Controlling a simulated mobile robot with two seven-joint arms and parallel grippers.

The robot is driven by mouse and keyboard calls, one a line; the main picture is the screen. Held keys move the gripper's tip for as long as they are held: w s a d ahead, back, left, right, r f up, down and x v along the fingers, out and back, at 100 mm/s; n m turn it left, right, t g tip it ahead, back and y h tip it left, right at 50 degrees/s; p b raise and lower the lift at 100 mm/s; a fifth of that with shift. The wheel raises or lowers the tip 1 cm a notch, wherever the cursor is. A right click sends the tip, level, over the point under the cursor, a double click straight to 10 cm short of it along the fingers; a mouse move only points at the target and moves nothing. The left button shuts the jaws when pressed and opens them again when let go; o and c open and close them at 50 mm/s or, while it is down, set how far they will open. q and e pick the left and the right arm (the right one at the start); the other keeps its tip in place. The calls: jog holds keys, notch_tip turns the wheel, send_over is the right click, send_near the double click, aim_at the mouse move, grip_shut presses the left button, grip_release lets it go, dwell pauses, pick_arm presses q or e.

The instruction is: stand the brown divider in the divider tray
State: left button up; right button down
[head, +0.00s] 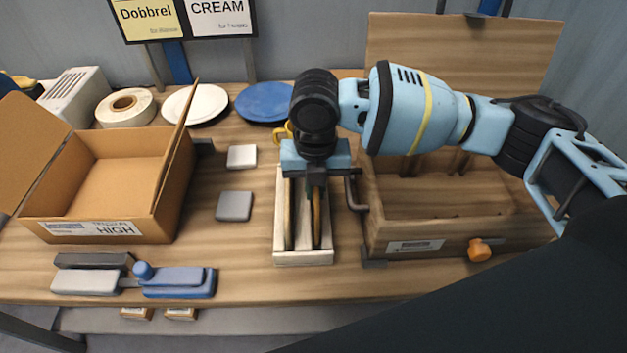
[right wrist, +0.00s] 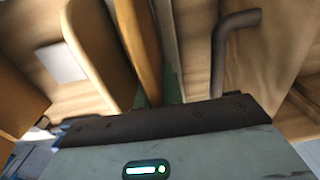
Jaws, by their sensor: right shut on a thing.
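The brown divider (head: 317,222) is a thin upright board over the right part of the pale divider tray (head: 303,259). My right gripper (head: 316,185) comes down from above and is shut on its upper edge. The held divider also shows in the right wrist view (right wrist: 138,40), between green finger pads. A second brown board (head: 289,222) stands upright in the tray to its left, apart from the held one; it shows broad in the right wrist view (right wrist: 95,45). Whether the held divider touches the tray floor is hidden. My left gripper is in no view.
A wooden crate (head: 415,232) with a raised lid stands close to the tray's right, with a dark bent handle (head: 353,190) between. An open cardboard box (head: 105,228) is at left. Plates (head: 264,103) lie behind.

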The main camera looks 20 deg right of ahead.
jog(key=shift+f, duration=0.55)
jog(key=shift+b, duration=0.3)
jog(key=shift+f, duration=0.1)
jog(key=c, duration=1.5)
grip_release()
jog(key=shift+o, duration=0.2)
jog(key=shift+r+p, duration=0.45)
jog(key=shift+r, duration=3.45)
jog(key=shift+s+f, duration=0.1)
